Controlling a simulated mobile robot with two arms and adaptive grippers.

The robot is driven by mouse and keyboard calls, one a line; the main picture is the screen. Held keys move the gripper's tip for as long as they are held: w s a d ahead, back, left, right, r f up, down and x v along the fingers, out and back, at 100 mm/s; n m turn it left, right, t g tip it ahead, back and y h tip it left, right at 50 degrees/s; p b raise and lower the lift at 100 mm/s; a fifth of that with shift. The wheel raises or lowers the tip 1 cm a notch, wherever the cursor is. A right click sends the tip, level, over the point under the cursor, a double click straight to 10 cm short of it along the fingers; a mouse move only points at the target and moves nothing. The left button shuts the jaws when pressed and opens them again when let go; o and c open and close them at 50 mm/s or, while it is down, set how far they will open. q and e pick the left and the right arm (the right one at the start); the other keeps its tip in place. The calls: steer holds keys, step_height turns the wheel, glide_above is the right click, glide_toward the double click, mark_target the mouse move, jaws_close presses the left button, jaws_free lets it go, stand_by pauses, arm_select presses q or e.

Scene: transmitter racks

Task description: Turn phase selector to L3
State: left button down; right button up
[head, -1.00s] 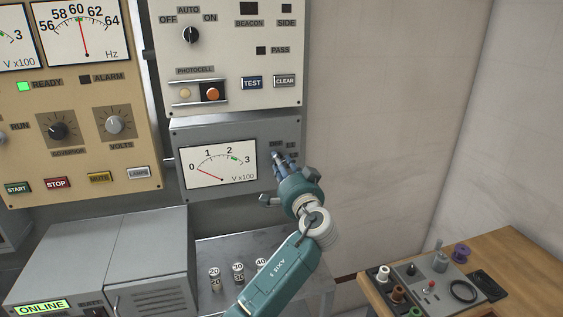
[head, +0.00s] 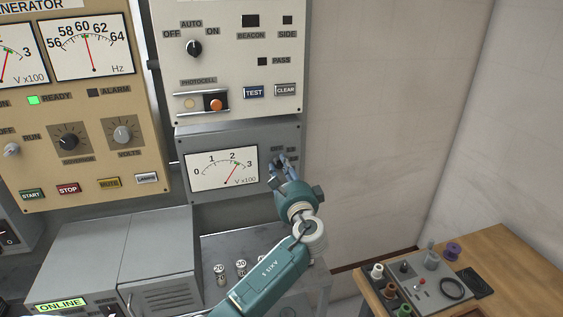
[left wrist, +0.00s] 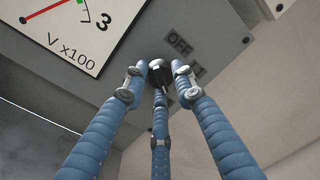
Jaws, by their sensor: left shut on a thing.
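The phase selector is a small dark knob (left wrist: 158,70) on the grey meter panel (head: 218,137), right of the panel's meter. In the left wrist view an "OFF" label (left wrist: 179,43) is beside it, and a second label is partly hidden behind a finger. The L3 mark cannot be read. My left gripper (head: 279,164), also in the left wrist view (left wrist: 160,78), has its blue fingers closed around the knob. The knob's pointer direction is hidden. My right gripper is out of view.
Above is a white panel (head: 232,70) with TEST and CLEAR buttons. At left is a beige generator panel (head: 90,90). Below stand a grey cabinet (head: 158,265) and a shelf with small numbered pieces. A wooden bench (head: 510,255) with tools is at lower right.

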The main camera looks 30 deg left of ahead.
arm_select(q)
steer(key=shift+m+p, duration=0.95)
steer(key=shift+m, duration=0.45)
steer(key=c, duration=1.4)
jaws_free()
steer(key=shift+d, duration=0.1)
steer(key=v, duration=1.2)
steer(key=shift+s, duration=0.1)
